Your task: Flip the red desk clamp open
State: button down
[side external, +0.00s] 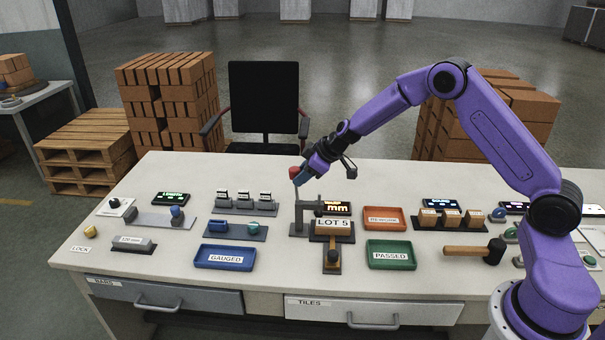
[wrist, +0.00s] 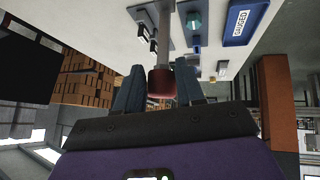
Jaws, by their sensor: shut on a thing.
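The red-handled desk clamp (side external: 298,215) stands on a dark base in the middle of the table, behind a block marked LOT 5 (side external: 332,224). Its grey arm points up and its red grip (side external: 294,173) is at the top. My gripper (side external: 302,174) is at that height, shut on the red grip. In the wrist view the red grip (wrist: 161,82) sits between the two fingers of my gripper (wrist: 158,88), and a grey bar runs away from it. The fingers partly hide the grip in the side view.
A small display (side external: 337,208) reading mm stands behind the block. An orange tray (side external: 384,218) and a green PASSED tray (side external: 391,255) lie to the right. A blue GAUGED tray (side external: 225,257) lies front left. A mallet (side external: 478,250) lies at right.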

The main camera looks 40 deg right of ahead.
jog(key=shift+s+d+f, duration=0.2)
jog(key=shift+d+f, duration=0.15)
jog(key=shift+d, duration=0.25)
jog(key=c, duration=0.8)
grip_release()
jog(key=shift+o, duration=0.3)
jog(key=shift+w+a+r, duration=0.1)
jog(key=shift+a+r, duration=0.05)
jog(key=shift+a, duration=0.1)
jog(key=shift+r, duration=0.1)
jog(key=v, duration=1.7)
jog(key=shift+s, duration=0.2)
